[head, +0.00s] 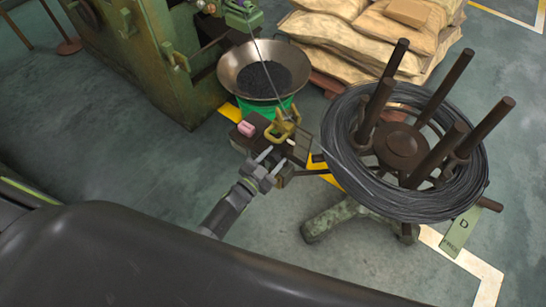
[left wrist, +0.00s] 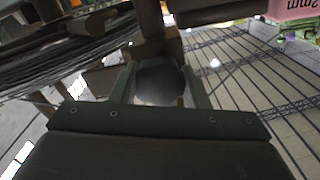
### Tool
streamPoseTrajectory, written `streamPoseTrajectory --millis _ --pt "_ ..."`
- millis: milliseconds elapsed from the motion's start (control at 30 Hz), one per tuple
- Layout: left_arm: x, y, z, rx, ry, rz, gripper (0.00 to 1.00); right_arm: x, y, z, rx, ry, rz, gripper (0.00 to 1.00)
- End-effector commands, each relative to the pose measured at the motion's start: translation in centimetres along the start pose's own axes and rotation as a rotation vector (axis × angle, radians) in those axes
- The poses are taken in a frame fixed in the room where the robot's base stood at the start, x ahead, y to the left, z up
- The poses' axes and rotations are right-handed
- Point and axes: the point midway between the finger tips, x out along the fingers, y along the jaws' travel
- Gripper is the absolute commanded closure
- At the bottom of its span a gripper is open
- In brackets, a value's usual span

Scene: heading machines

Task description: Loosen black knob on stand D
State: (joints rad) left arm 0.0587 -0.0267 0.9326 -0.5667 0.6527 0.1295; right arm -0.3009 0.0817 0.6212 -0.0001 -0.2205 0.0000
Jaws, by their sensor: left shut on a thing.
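Stand D carries a coil of dark wire (head: 345,165) around several brown upright posts (head: 449,86), at the right of the head view. My left gripper (head: 272,160) is beside the coil's left side, by the stand's side arm. In the left wrist view a round black knob (left wrist: 160,82) sits between the two fingers of my left gripper (left wrist: 159,88), which are shut on it. In the head view the knob is hidden or too small to make out. My right gripper is not in view.
A bowl of dark pieces (head: 262,80) stands on a green base beside a green machine (head: 160,70). A yellow bracket (head: 282,127) and a pink block (head: 246,129) are just beyond the gripper. Filled sacks (head: 350,35) are stacked behind.

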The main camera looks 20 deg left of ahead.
Motion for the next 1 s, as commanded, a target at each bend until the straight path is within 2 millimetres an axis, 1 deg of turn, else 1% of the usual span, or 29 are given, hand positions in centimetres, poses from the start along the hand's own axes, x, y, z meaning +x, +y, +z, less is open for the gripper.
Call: streamPoseTrajectory --millis 433,467,500,833,933,1000 --pt "-0.1 0.0 0.2 -0.008 -0.004 0.001 0.81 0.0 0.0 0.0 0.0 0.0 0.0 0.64" --pt "-0.1 0.0 0.2 -0.008 -0.004 0.001 0.55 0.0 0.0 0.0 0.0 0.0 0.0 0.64" --pt "-0.1 0.0 0.2 -0.008 -0.004 0.001 0.49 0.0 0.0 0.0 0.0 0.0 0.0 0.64" --pt "-0.3 0.0 0.1 -0.007 -0.002 0.0 0.49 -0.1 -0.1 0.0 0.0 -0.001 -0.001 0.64" --pt "-1.2 0.0 0.1 -0.007 -0.003 0.0 0.49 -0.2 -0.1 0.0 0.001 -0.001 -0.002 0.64" --pt "-2.3 0.0 0.0 -0.007 -0.003 -0.001 0.49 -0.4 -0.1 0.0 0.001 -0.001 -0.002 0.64"
